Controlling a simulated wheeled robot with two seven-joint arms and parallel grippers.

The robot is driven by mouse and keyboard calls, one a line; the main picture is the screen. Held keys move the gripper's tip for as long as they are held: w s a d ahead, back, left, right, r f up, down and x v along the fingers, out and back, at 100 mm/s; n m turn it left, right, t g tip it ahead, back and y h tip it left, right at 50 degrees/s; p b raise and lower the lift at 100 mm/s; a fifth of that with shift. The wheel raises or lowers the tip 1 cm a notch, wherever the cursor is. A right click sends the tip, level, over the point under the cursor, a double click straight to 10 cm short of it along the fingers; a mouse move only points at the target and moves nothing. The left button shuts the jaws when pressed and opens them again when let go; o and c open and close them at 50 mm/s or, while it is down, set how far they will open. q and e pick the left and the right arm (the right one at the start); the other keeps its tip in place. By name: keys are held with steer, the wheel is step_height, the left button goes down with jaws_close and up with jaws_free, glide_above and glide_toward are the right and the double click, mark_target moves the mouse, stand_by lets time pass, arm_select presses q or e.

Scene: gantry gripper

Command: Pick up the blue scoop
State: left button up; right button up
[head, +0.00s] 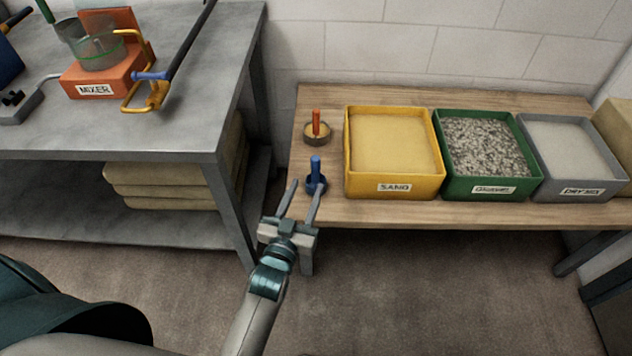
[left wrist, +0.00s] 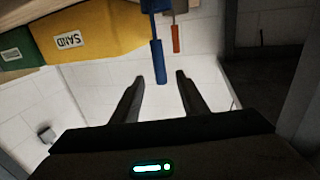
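The blue scoop (head: 316,166) stands with its handle upright near the left front corner of the wooden bench. My left gripper (head: 305,188) is open and empty, at the bench's front edge just in front of the scoop. Its right finger reaches close to the scoop's round base. In the left wrist view the blue handle (left wrist: 157,62) appears between the spread fingertips (left wrist: 160,76); I see no grip on it, and cannot tell the exact gap. My right gripper is not in view.
An orange-handled scoop (head: 316,122) stands just behind the blue one. The yellow sand bin (head: 394,189) is close on the right, then the green gravel bin (head: 490,188) and a grey bin (head: 575,190). A metal table (head: 190,120) with an orange mixer (head: 104,75) is at left.

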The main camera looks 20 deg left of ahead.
mark_target(314, 170)
arm_select(q)
steer(key=w, duration=0.6)
steer(key=shift+w, duration=0.8)
steer(key=shift+a, duration=0.1)
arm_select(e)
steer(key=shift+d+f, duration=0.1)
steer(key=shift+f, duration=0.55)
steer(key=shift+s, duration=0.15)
arm_select(q)
steer(key=shift+w+r+p, duration=0.15)
steer(key=shift+w+p, duration=0.15)
steer(key=shift+w, duration=0.25)
steer(key=w, duration=0.4)
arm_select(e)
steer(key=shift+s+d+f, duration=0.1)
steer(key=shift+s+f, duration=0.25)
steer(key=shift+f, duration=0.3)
